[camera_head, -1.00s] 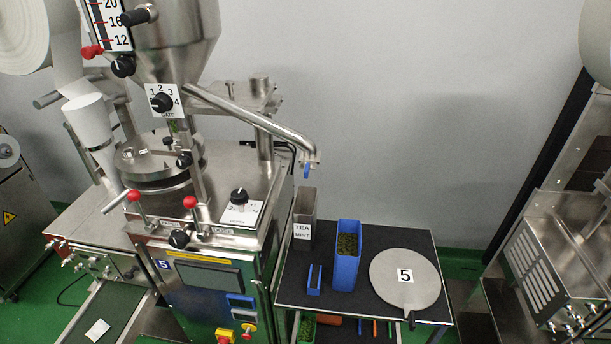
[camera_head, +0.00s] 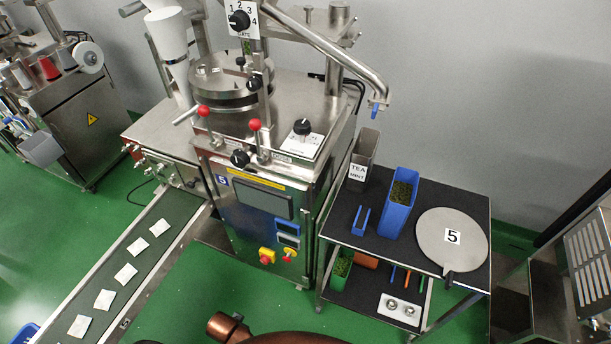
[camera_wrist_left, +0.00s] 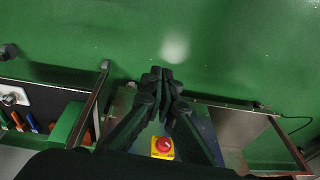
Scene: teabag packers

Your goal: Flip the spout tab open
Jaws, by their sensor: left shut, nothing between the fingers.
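The spout is a steel pipe (camera_head: 340,58) that slopes down to the right from the packing machine in the head view. A small blue tab (camera_head: 375,111) hangs at its lower end, above the cart. It is too small to tell its exact setting. My left gripper (camera_wrist_left: 161,73) shows only in the left wrist view, with its black fingers together and nothing between them. It is away from the spout, which is not in that view. My right gripper is not in view.
A conveyor (camera_head: 150,265) carries several teabags. Green floor lies open in front.

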